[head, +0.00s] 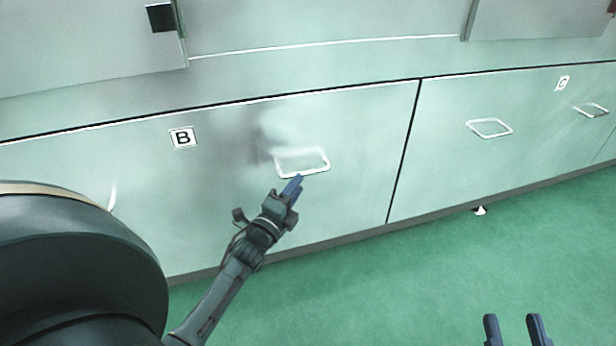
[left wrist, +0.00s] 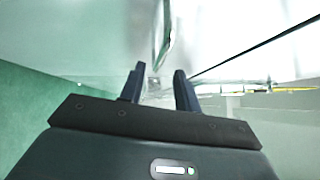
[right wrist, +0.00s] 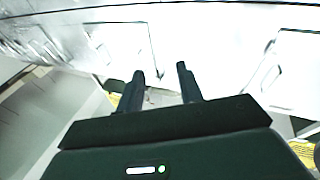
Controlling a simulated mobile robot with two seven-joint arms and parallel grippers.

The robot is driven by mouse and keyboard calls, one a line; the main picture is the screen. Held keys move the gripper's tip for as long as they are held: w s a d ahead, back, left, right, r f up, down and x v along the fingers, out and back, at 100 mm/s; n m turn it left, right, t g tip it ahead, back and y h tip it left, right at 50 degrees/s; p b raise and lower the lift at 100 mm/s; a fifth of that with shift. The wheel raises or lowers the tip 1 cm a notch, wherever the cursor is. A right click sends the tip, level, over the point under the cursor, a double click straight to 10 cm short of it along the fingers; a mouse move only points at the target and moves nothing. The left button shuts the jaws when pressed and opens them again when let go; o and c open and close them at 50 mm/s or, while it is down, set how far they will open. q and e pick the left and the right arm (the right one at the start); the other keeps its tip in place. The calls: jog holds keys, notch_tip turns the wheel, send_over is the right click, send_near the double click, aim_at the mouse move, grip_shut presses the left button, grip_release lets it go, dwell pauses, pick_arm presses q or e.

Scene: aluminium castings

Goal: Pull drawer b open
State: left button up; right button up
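Drawer B (head: 225,205) is a pale green-grey front with a "B" label (head: 183,138). It looks shut, level with the front to its right. Its white loop handle (head: 303,174) is right of the label. My left gripper (head: 293,186) is at the handle's lower edge in the head view. In the left wrist view its two fingers (left wrist: 158,86) are apart, and a handle (left wrist: 163,32) shows beyond and between them. I cannot tell whether they touch it. My right gripper (head: 518,328) is open and empty above the floor, also seen open in the right wrist view (right wrist: 163,85).
A drawer front with a "C" label (head: 562,84) and white handles (head: 489,128) is to the right, past a dark vertical gap. Green floor (head: 400,290) lies clear in front. Grey panels (head: 545,15) stand above the drawers.

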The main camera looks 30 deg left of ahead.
aim_at(307, 173)
pick_arm(q)
jog(key=w, duration=0.2)
jog(key=w+b, duration=0.1)
jog(key=w, duration=0.3)
jog(key=shift+a+r, duration=0.2)
jog(key=shift+r, duration=0.15)
grip_shut()
